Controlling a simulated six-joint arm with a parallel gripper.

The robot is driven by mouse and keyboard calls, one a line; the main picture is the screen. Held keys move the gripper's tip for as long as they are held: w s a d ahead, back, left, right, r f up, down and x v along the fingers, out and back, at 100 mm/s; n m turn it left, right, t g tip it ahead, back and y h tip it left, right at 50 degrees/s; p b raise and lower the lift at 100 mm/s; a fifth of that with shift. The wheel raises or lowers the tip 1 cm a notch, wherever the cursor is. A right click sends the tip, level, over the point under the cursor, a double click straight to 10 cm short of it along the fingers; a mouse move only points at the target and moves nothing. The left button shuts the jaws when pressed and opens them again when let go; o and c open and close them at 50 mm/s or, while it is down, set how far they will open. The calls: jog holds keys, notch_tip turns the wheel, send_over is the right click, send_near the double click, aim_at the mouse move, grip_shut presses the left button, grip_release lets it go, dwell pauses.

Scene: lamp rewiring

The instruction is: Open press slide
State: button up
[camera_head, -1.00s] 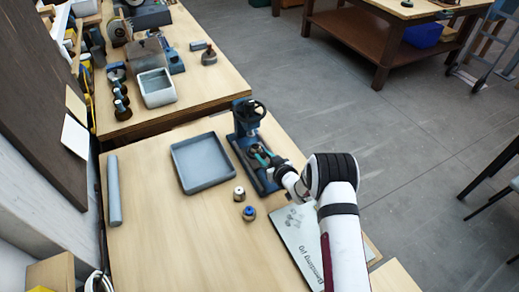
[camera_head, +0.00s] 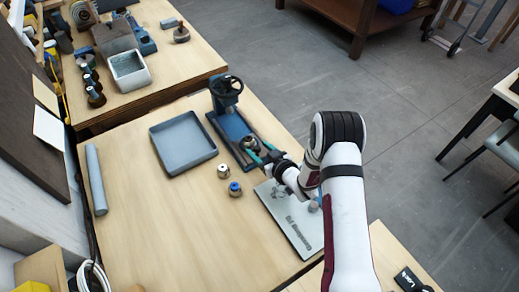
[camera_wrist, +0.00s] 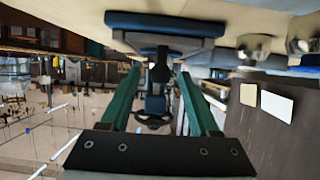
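The press (camera_head: 226,95) is blue with a dark handwheel on top, standing at the back edge of the bench. Its rail base runs toward the front right. A slide carriage with a dark round part (camera_head: 249,143) sits on the rails, out in front of the column. My gripper (camera_head: 262,153) has green fingers and is at the front end of the rails, close by the carriage. In the wrist view, which is upside down, the fingers (camera_wrist: 160,72) are apart. A dark knob-like part (camera_wrist: 159,66) shows between them with gaps on both sides. Contact is not clear.
A grey tray (camera_head: 183,145) lies left of the press. Two small fittings (camera_head: 223,171) (camera_head: 235,189) stand in front of it. A printed plate (camera_head: 296,222) lies under my arm. A grey tube (camera_head: 96,180) lies far left. The bench's front middle is clear.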

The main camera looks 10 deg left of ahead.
jog(key=v, duration=1.5)
jog(key=shift+s+d+r, duration=0.25)
jog(key=s+d+r+m+g+h, duration=0.25)
jog(key=d+r+m+h, duration=0.5)
jog(key=d+h, duration=0.4)
jog(key=s+a+r+m+g+y, duration=0.1)
jog(key=s+r+m+g+y, duration=0.1)
jog(key=s, duration=0.9)
jog(key=s+a+r+m+g+y, duration=0.1)
jog(key=s+r+m+g, duration=0.4)
jog(key=s, duration=0.7)
notch_tip(320, 180, up, 2)
jog(key=shift+a+r+y, duration=0.15)
jog(key=shift+a+y, duration=0.2)
jog(key=shift+a, duration=0.35)
